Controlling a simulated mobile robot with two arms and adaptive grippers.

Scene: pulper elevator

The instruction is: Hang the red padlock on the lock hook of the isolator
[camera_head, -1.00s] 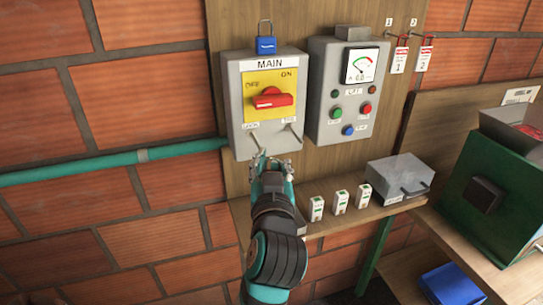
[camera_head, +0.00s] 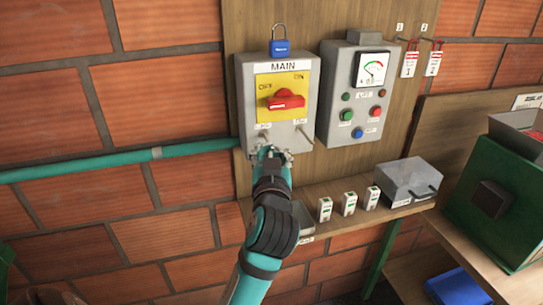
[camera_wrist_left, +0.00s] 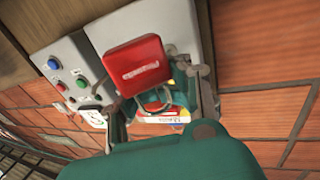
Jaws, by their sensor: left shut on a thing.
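The isolator (camera_head: 244,112) is a grey box marked MAIN, with a red handle (camera_head: 287,101) on a yellow plate. Two small hooks stick out of its lower front: a left one (camera_head: 265,139) and a right one (camera_head: 304,134); their labels are too small to read surely. My left gripper (camera_head: 270,153) is at the lower edge of the isolator, just below the left hook. In the left wrist view it is shut on the red padlock (camera_wrist_left: 138,65), whose shackle (camera_wrist_left: 154,104) points towards the isolator. I cannot tell if the shackle touches a hook. My right gripper is out of view.
A blue padlock (camera_head: 281,48) sits above the isolator. A control box (camera_head: 345,100) with a meter and buttons is close on its right. Two tags (camera_head: 409,63) hang further right. Below, a shelf carries several small white blocks (camera_head: 349,204) and a grey case (camera_head: 412,178).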

